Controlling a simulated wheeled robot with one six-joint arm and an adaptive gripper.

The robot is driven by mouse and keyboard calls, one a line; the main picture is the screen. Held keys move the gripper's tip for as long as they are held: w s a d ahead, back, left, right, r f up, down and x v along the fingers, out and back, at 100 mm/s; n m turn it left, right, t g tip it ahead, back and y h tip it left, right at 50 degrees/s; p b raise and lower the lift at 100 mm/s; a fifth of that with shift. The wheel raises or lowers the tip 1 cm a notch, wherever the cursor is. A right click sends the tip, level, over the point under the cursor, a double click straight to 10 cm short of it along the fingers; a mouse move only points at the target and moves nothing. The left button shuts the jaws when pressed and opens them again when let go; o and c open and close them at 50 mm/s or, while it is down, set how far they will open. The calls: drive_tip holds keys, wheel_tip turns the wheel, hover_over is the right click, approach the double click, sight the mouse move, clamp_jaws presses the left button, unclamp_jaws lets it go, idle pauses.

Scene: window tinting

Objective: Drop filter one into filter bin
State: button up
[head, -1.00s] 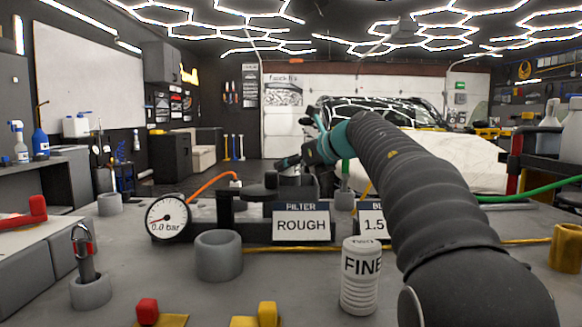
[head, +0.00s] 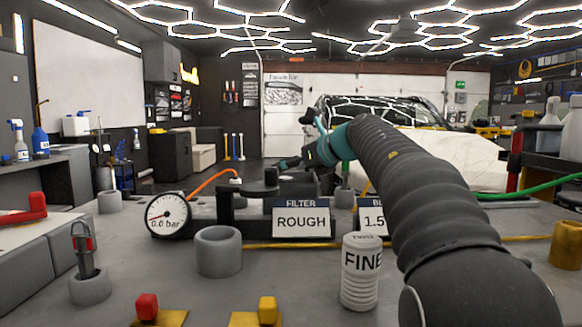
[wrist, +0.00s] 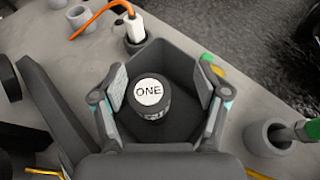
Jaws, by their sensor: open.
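Filter one is a dark cylinder with a white top marked ONE (wrist: 149,92), seen in the wrist view. It stands inside a dark grey, angular-walled bin (wrist: 162,58), which looks like the filter bin. My gripper (wrist: 162,84) is open above it, one finger on each side, with visible gaps to the filter. In the head view my gripper (head: 305,156) is at the far side of the bench, at the end of my arm. The filter cannot be made out there.
A white FINE canister (head: 360,272) stands on the near bench. A grey cup (head: 218,252), a pressure gauge (head: 167,216) and a FILTER ROUGH sign (head: 301,221) are to its left. In the wrist view, a grey holder (wrist: 262,140) with a green-tipped tool is at the right.

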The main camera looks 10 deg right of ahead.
drive_tip(key=shift+r, duration=0.25)
drive_tip(key=v, duration=1.2)
drive_tip(key=shift+r, duration=0.35)
drive_tip(key=shift+s, duration=0.1)
